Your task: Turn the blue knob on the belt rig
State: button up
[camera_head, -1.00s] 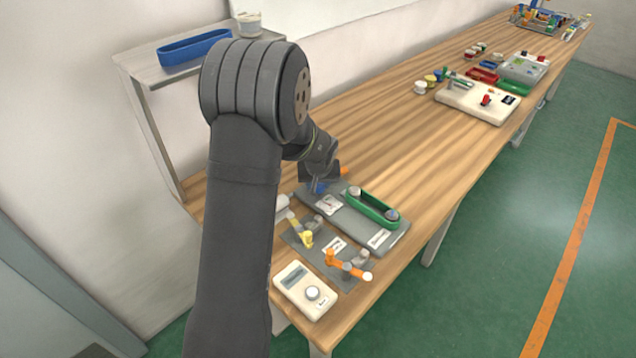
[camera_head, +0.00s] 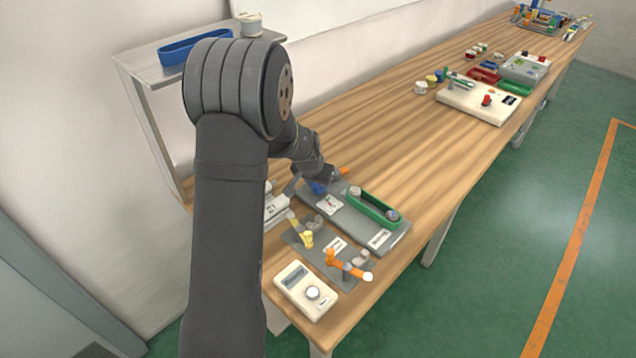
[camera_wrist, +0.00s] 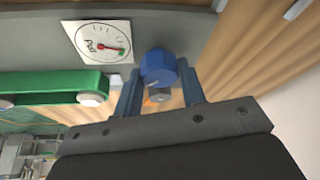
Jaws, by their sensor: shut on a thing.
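The belt rig is a grey plate (camera_head: 357,227) near the front end of the wooden table, with a green belt (camera_head: 372,209) looped around two rollers. The blue knob (camera_wrist: 158,68) sits at the plate's edge beside a white dial with a red pointer (camera_wrist: 103,43); the dial also shows in the head view (camera_head: 329,204). My gripper (camera_wrist: 162,90) is shut on the blue knob, with one blue finger on each side. In the head view the knob (camera_head: 317,187) is partly hidden by my wrist.
A plate with yellow and orange fittings (camera_head: 325,256) and a white meter box (camera_head: 305,291) lie in front of the rig. A wall shelf holds a blue belt (camera_head: 195,48). Further back is a white board with a red switch (camera_head: 478,102). The table between is clear.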

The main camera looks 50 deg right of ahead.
jog(key=shift+m+g, duration=0.5)
jog(key=shift+m, duration=0.6)
jog(key=o, duration=1)
jog(key=w+v, duration=0.1)
jog(key=v, duration=1.6)
jog(key=shift+s+r, duration=0.2)
jog(key=shift+s, duration=0.2)
jog(key=shift+a, duration=0.1)
